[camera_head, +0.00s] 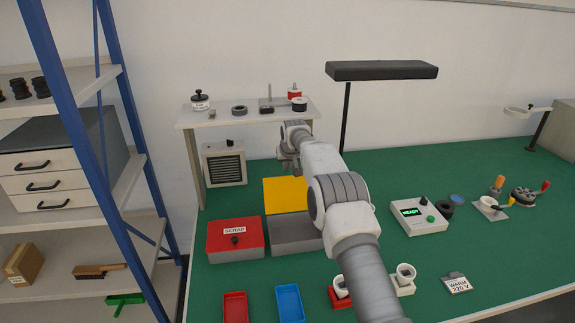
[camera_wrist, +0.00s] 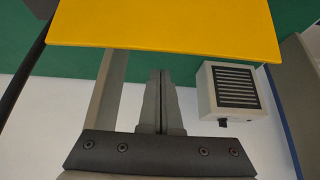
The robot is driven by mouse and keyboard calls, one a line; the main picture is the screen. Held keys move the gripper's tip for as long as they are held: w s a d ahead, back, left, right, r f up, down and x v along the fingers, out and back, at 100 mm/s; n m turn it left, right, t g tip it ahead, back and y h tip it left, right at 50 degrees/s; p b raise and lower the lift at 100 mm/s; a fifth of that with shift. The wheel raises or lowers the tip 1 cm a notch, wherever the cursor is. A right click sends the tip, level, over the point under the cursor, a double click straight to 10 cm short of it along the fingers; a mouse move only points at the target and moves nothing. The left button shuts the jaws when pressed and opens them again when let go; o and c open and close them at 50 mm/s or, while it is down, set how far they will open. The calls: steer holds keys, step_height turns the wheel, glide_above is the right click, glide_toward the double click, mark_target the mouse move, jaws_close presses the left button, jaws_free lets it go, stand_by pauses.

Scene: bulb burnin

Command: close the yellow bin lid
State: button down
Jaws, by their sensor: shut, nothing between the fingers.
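The yellow lid (camera_head: 286,195) stands raised at the back edge of its grey bin (camera_head: 296,240), behind the red scrap bin's right side. The bin's right part is hidden by my arm. My gripper (camera_head: 289,168) is just behind and above the lid's top edge, partly hidden by my forearm. In the wrist view the yellow lid (camera_wrist: 165,25) fills the top, and my gripper (camera_wrist: 162,75) has its fingers together and empty, pointing toward the lid's edge. I cannot tell whether they touch it.
The red bin (camera_head: 235,238) labelled SCRAP is closed, with a black knob. A vented box (camera_head: 225,164) stands behind, also in the wrist view (camera_wrist: 233,92). A raised shelf (camera_head: 240,119) with small items is behind my gripper. Red (camera_head: 235,308) and blue trays (camera_head: 289,303) lie in front.

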mark_target(290, 193)
steer(key=shift+s+d+r, duration=0.1)
steer(key=shift+s+d, duration=0.1)
steer(key=shift+s, duration=0.7)
steer(key=shift+s+d+r, duration=0.1)
steer(key=shift+s+d, duration=0.05)
steer(key=shift+s, duration=0.75)
steer(key=shift+s+f+b, duration=0.1)
steer(key=shift+b, duration=0.55)
